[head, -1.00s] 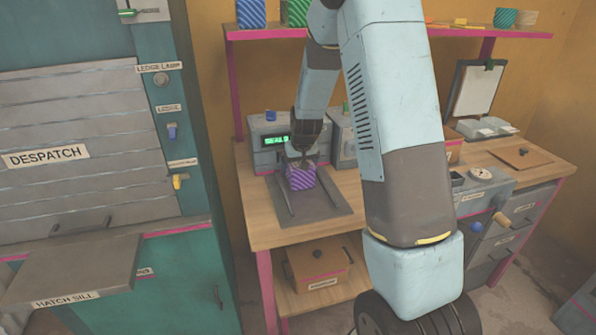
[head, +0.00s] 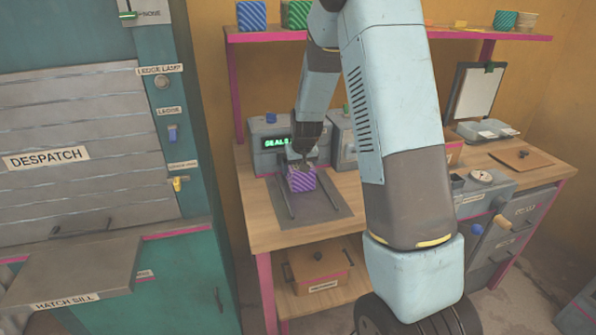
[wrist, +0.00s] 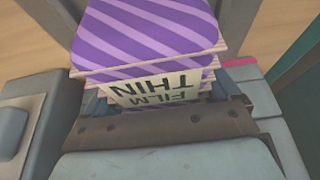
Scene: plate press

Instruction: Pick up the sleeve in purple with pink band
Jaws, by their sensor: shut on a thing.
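The sleeve (head: 301,180) is purple with paler diagonal stripes, and it sits at the grey tray (head: 320,211) in front of the machine with the green display. My gripper (head: 303,160) comes down on it from above and is shut on it. In the wrist view the striped sleeve (wrist: 148,30) stands out beyond the jaws, with a label reading "FILM THIN" on its near face. The fingertips are largely hidden in both views. I cannot tell whether the sleeve touches the tray.
A machine with a green display (head: 268,141) stands right behind the sleeve. A pink-edged shelf (head: 400,32) with striped blocks runs above the bench. A brown box (head: 318,275) sits below. The despatch hatch (head: 60,150) and its sill (head: 75,272) are on the left.

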